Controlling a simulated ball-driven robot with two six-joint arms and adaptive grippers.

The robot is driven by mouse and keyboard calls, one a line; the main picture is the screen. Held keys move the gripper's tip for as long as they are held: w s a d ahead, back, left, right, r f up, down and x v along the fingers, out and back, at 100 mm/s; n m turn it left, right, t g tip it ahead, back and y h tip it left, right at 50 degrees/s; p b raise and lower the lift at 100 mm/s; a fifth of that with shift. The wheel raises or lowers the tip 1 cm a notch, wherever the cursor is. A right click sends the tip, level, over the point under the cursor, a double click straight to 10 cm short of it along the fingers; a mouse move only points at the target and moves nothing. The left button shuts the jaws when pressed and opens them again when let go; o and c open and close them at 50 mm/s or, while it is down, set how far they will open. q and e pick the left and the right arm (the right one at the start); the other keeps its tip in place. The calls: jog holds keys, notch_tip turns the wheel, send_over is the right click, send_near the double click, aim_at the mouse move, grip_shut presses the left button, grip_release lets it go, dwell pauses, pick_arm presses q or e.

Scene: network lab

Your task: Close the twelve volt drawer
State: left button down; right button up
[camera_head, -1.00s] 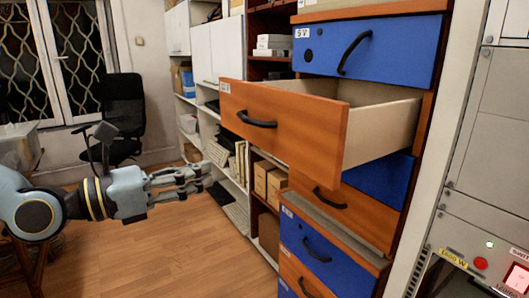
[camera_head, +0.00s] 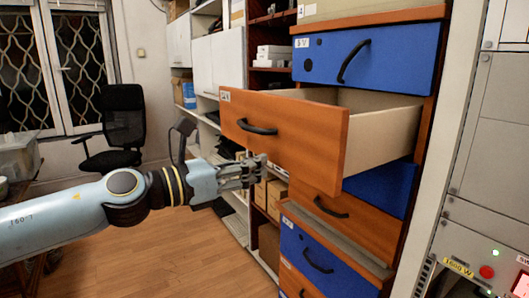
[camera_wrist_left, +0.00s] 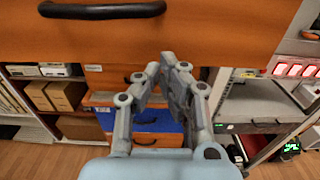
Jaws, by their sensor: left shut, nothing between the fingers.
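An orange wooden drawer (camera_head: 290,132) with a black handle (camera_head: 256,127) stands pulled far out of the cabinet in the head view. I take it for the twelve volt drawer, but its small label (camera_head: 225,96) is too small to read. My left gripper (camera_head: 262,166) is shut and empty, just below the left part of the drawer front; contact cannot be told. In the left wrist view the gripper (camera_wrist_left: 165,65) has its fingertips together near the drawer front's lower edge, with the drawer front (camera_wrist_left: 200,30) filling the top. My right gripper is not in view.
Blue drawers (camera_head: 368,58) and a lower orange drawer (camera_head: 335,207) are in the same cabinet. White shelves (camera_head: 215,60) stand behind at left, and a black chair (camera_head: 122,125) is farther off. A grey equipment rack (camera_head: 485,150) stands at right. The wooden floor is clear at lower left.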

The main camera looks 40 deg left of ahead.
aim_at(276, 160)
pick_arm(q)
jog(key=shift+p+x, duration=0.5)
jog(key=shift+x, duration=0.55)
jog(key=shift+w+d, duration=0.1)
jog(key=shift+w, duration=0.05)
jog(key=shift+w+d+r+p, duration=0.1)
jog(key=shift+w+d+p, duration=0.15)
jog(key=shift+w, duration=0.3)
jog(key=p+x, duration=0.1)
jog(key=x, duration=0.6)
jog(key=shift+w+d, duration=0.1)
jog(key=b+x, duration=0.2)
jog(key=x, duration=1)
jog(key=shift+w+d, duration=0.1)
jog(key=shift+w, duration=0.2)
